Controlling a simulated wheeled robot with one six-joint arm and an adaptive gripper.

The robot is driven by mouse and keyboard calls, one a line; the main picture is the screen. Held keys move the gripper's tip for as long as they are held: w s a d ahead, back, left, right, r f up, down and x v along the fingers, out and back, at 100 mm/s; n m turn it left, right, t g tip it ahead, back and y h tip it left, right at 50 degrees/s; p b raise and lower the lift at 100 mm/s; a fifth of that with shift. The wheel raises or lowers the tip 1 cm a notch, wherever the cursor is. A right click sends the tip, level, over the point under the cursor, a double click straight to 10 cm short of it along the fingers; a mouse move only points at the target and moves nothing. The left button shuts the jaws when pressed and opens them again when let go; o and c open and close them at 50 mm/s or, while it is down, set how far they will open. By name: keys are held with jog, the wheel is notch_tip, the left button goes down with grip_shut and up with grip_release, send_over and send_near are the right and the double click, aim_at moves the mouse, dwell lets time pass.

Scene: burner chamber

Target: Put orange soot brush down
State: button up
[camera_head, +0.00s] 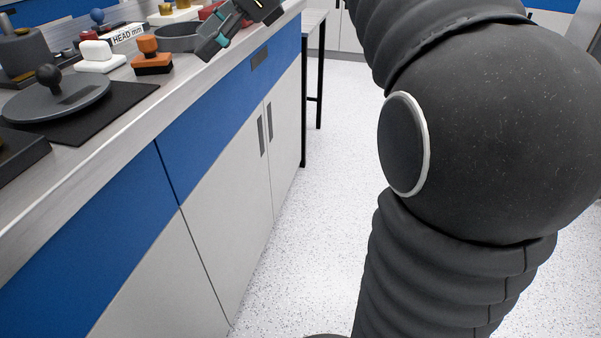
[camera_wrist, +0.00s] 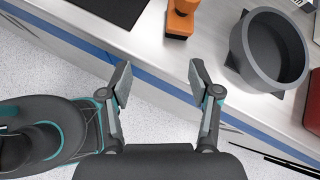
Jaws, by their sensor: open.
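The orange soot brush (camera_head: 148,45) stands upright on the grey counter, with an orange knob on top and a dark base with an orange band. In the wrist view the brush (camera_wrist: 181,18) is at the top, near the counter's front edge. My gripper (camera_wrist: 160,80) is open and empty, with its fingertips apart over the counter's front edge and the brush beyond them, not touching. In the head view my gripper (camera_head: 211,45) is at the top, to the right of the brush.
A dark round pan (camera_head: 178,38) stands beside the brush. A white-handled block (camera_head: 98,56) is to its left, with a HEAD sign behind. A grey round lid with a knob (camera_head: 58,98) lies on a black mat (camera_head: 125,100). The floor (camera_head: 310,200) is clear.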

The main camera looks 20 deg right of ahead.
jog(key=s+d+f+n+h, duration=0.2)
jog(key=s+f+n+h, duration=0.1)
jog(key=s+f+n, duration=0.3)
jog(key=s+d+f+n+t+h, duration=0.1)
jog(key=s+d+f+n+h, duration=0.1)
jog(key=s+f+n, duration=0.4)
jog(key=s+d+f+n+t+h, duration=0.1)
jog(key=s+d+f+n+h, duration=0.2)
jog(key=s+f+n, duration=0.4)
jog(key=s+f+h, duration=0.1)
jog(key=s+f, duration=0.2)
jog(key=f, duration=0.3)
jog(key=shift+s+f+h, duration=0.15)
jog(key=shift+f+h, duration=0.1)
jog(key=shift+h, duration=0.15)
